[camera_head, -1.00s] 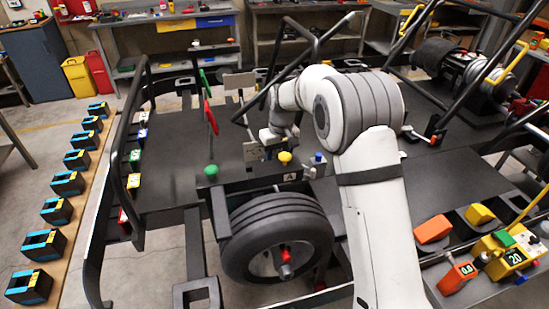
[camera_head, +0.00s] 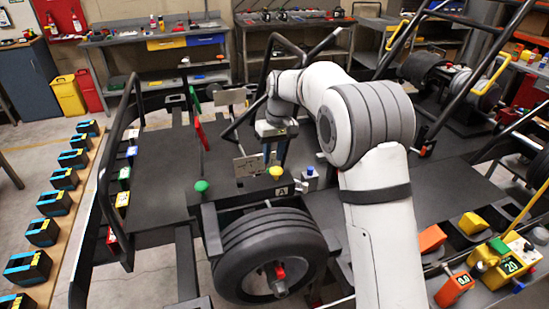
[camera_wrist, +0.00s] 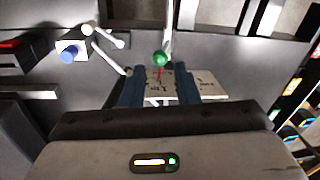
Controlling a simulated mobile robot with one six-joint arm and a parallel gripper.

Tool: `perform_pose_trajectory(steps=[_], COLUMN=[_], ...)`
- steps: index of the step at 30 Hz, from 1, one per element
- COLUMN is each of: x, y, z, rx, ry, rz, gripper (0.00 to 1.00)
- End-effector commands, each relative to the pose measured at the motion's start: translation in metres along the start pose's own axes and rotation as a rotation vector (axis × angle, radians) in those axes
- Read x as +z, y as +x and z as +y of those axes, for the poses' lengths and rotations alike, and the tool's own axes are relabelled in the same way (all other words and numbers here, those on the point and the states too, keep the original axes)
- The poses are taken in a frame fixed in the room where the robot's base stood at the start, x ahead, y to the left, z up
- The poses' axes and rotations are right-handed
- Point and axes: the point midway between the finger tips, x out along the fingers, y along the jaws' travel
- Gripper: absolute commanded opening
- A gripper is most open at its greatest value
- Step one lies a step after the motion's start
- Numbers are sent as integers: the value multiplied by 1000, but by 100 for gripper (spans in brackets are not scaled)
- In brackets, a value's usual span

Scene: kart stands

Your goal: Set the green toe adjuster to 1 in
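The green toe adjuster knob (camera_head: 201,185) stands at the left end of a dark bar above the front wheel. In the wrist view a green knob (camera_wrist: 160,58) shows just beyond my fingertips, with a thin red mark below it. My gripper (camera_head: 275,158) points down behind the yellow knob (camera_head: 276,173), to the right of the green one. In the wrist view my gripper (camera_wrist: 160,80) has its two blue fingers apart. A pale marked plate (camera_wrist: 208,84) shows between and beside them; its markings are too small to read. I see no contact with the green knob.
A blue knob (camera_head: 310,171) stands right of the yellow one. The tyre (camera_head: 268,255) is below. Upright green and red rods (camera_head: 196,120) and black frame tubes (camera_head: 118,130) rise at the left. The flat kart floor left of my arm is mostly clear.

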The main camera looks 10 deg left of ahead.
Motion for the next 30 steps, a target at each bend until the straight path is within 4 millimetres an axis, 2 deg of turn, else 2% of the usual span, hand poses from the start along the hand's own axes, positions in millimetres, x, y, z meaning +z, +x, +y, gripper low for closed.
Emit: perform_pose_trajectory(steps=[1, 4, 9, 12, 15, 18, 22, 30], x=[6, 18, 35, 41, 45, 45, 42, 29], y=[4, 9, 3, -5, -12, -14, -5, 34], z=[16, 46, 98, 122, 136, 139, 130, 94], rx=[-51, -212, -516, -648, -725, -756, -760, -757], ry=[41, 133, 265, 310, 330, 336, 336, 336], rz=[-12, -23, 29, 83, 124, 142, 140, 139], gripper=[24, 16, 2, 0, 0, 0, 0, 0])
